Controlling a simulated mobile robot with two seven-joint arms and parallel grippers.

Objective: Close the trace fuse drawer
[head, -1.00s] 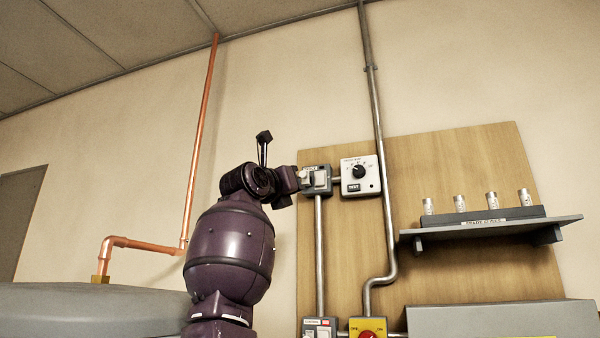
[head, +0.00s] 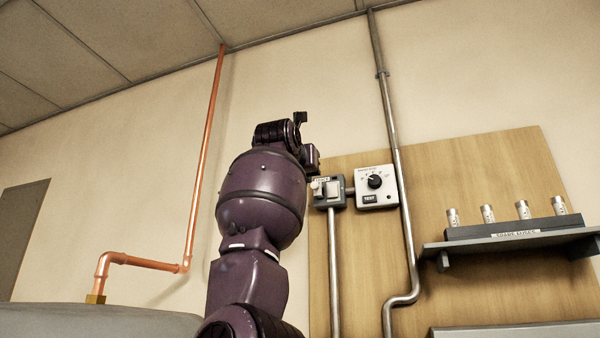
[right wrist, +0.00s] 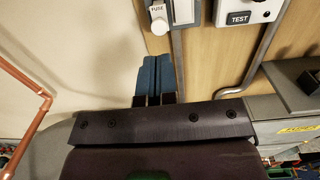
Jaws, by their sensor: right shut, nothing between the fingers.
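I cannot tell how far any drawer stands out. My purple right arm rises left of the box in the head view, its fingers not clear there. In the right wrist view my right gripper (right wrist: 153,80) is shut and empty, its blue fingers apart from the box and below it in the picture. My left gripper is not in view.
A white dial box (head: 376,187) marked TEST is right of the grey box. Metal conduits (head: 401,180) run up the board. A grey shelf (head: 510,246) with several fuses stands farther right. A copper pipe (head: 205,140) runs up the wall at left.

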